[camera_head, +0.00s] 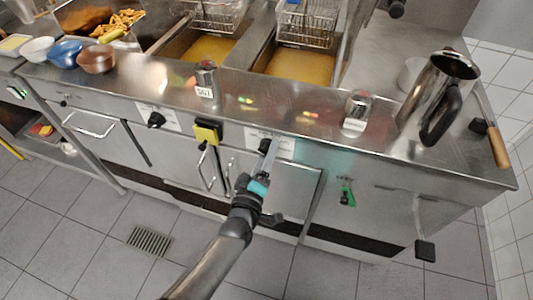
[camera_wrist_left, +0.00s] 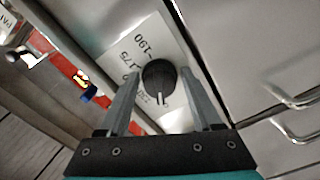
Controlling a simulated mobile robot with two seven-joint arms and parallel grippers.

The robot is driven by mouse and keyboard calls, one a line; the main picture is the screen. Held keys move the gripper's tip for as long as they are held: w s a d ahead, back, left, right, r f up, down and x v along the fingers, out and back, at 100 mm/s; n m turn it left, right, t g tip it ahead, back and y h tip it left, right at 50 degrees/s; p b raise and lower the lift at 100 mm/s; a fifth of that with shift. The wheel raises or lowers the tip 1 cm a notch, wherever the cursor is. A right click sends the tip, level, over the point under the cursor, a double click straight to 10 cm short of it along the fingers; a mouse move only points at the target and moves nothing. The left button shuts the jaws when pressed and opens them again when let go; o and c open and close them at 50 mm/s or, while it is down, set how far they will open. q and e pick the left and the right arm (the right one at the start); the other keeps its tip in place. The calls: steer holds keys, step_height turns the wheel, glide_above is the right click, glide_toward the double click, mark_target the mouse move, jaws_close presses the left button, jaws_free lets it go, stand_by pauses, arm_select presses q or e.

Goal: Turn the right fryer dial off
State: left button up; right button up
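The right fryer dial (camera_head: 265,145) is a black knob on a white label on the steel front below the right fryer. In the left wrist view the dial (camera_wrist_left: 158,76) has a pale pointer line aimed toward the bottom of the picture. The label reads 190 and 175, with smaller marks partly hidden by a finger. My left gripper (camera_head: 269,158) is at the dial. Its fingers (camera_wrist_left: 158,84) are open, one on each side of the knob, with gaps visible; contact is not clear. The left fryer dial (camera_head: 156,120) is a similar black knob further left. My right gripper is not in view.
A yellow-and-black box (camera_head: 207,132) sits on the front left of the dial. A steel jug (camera_head: 430,98) stands on the counter at right. The tiled floor in front is clear.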

arm_select(q)
steer(key=shift+o, duration=1.4)
steer(key=p+v, duration=0.2)
steer(key=v, duration=1.3)
steer(key=shift+s, duration=0.1)
steer(key=s+a+f+m+g+y, duration=0.1)
steer(key=s+a+f+m+g, duration=0.15)
steer(key=f, duration=0.45)
steer(key=s+a+f+m+g+y, duration=0.1)
steer(key=s+a+f+m+g, duration=0.15)
steer(key=f, duration=0.55)
steer(key=s+a+f+m+g+y, duration=0.1)
steer(key=s+a+f+m+g, duration=0.2)
steer(key=f, duration=0.4)
steer(key=s+a+f+m+g+y, duration=0.1)
steer(key=s+a+f+g, duration=0.1)
steer(key=s, duration=0.4)
steer(key=s+a+f+m+g, duration=0.1)
steer(key=s+a+f+g, duration=0.1)
steer(key=s+f, duration=0.3)
steer(key=s+a+f+m+g+y, duration=0.1)
steer(key=s+a+f+g, duration=0.1)
steer(key=s, duration=0.7)
steer(key=shift+a+f+g+y, duration=0.35)
steer(key=shift+f+g, duration=0.4)
steer(key=shift+g, duration=0.35)
